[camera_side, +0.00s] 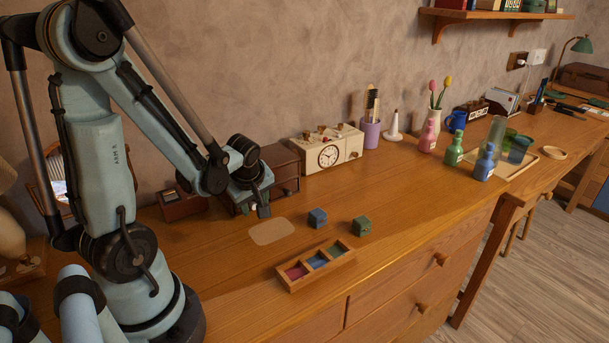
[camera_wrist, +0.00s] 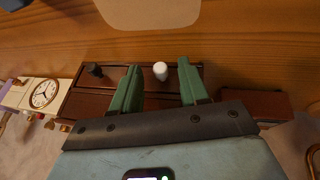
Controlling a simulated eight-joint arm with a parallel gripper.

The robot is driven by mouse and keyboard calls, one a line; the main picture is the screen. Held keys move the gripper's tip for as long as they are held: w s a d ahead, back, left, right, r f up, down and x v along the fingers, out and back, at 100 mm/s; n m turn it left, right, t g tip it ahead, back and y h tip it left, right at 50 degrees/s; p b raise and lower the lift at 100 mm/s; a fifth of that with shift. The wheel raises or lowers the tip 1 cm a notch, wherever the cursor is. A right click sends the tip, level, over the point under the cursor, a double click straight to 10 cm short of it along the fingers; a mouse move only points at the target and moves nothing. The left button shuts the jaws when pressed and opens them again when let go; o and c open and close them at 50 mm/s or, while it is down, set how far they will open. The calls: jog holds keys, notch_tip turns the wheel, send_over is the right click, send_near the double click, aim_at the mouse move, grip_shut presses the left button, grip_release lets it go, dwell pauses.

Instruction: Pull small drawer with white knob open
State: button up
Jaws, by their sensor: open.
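A dark brown box with small drawers (camera_side: 281,160) stands against the wall, partly hidden by my gripper in the side view. In the wrist view, the small drawer's white knob (camera_wrist: 160,70) shows between the two green fingers of my gripper (camera_wrist: 158,66). The fingers are open, one to each side of the knob, with gaps visible on both sides. A black knob (camera_wrist: 95,70) sits on the box front to the left. The drawer looks shut. In the side view my gripper (camera_side: 258,207) points down at the box front; contact cannot be told.
A cream clock box (camera_side: 329,155) stands right of the brown box. A small brown box (camera_side: 181,203) is to the left. A beige pad (camera_side: 271,231) lies in front, with a blue cube (camera_side: 317,218), a green cube (camera_side: 361,226) and a divided tray (camera_side: 316,266) beyond.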

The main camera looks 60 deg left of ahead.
jog(key=shift+f, duration=0.1)
grip_shut()
dwell(0.3)
jog(key=d, duration=0.7)
jog(key=shift+d, duration=0.2)
grip_release()
dwell(0.3)
jog(key=v, duration=1.2)
dwell(0.4)
